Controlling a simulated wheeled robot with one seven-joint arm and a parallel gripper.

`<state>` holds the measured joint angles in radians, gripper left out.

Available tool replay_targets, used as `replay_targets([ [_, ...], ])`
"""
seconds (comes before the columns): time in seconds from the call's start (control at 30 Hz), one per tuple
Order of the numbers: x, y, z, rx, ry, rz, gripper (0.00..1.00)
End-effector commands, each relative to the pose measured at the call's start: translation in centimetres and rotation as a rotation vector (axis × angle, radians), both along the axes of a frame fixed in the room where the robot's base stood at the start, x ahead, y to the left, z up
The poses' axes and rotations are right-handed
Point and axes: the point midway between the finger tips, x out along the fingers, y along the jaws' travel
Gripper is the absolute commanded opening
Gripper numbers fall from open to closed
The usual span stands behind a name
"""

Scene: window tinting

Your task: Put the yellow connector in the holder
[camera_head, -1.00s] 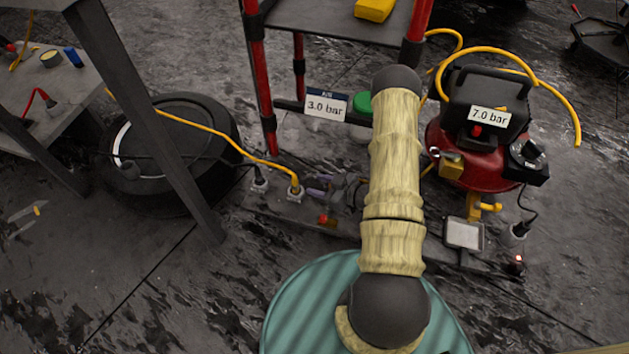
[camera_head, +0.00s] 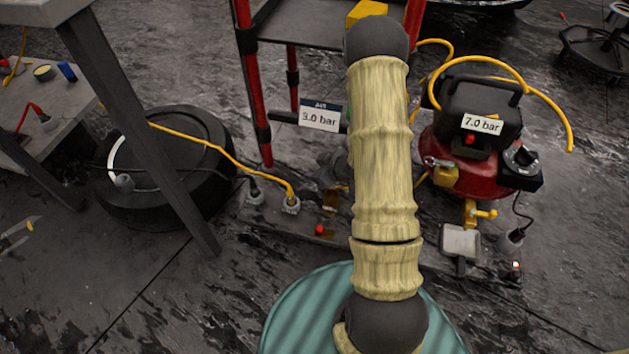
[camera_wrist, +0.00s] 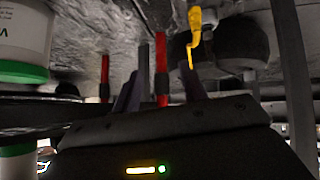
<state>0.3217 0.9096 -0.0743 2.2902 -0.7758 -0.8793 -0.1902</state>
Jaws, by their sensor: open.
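A yellow connector (camera_head: 291,195) on the end of a yellow hose stands upright on the low grey base, at a small pale grey socket (camera_head: 292,206) that may be the holder. How deep it sits I cannot tell. In the wrist view, which looks upside down, the yellow connector (camera_wrist: 195,20) shows at the top, right of centre, beyond my right finger. My gripper (camera_wrist: 160,92) is open, with its fingers apart and no object seen held between them. A red post shows behind the gap. In the head view my arm mostly hides my gripper.
A black plug (camera_head: 254,190) stands left of the connector. Red cart posts (camera_head: 252,100) rise behind it. A tyre (camera_head: 165,165) lies to the left, and a red compressor (camera_head: 470,155) stands right. A table leg (camera_head: 130,120) crosses the left side.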

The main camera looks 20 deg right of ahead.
Motion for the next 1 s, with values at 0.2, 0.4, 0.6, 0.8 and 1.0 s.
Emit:
replay_targets([
  [0.2, -0.7, 0.0, 6.0, -0.104, 0.120, -0.149, 0.43],
  [0.4, -3.8, 1.1, 11.0, -0.135, 0.241, -0.299, 0.43],
  [0.6, -8.7, 3.2, 15.4, -0.109, 0.374, -0.436, 0.43],
  [0.8, -14.6, 6.1, 18.7, -0.049, 0.513, -0.533, 0.43],
  [1.0, -17.2, 7.4, 19.6, -0.018, 0.580, -0.565, 0.43],
])
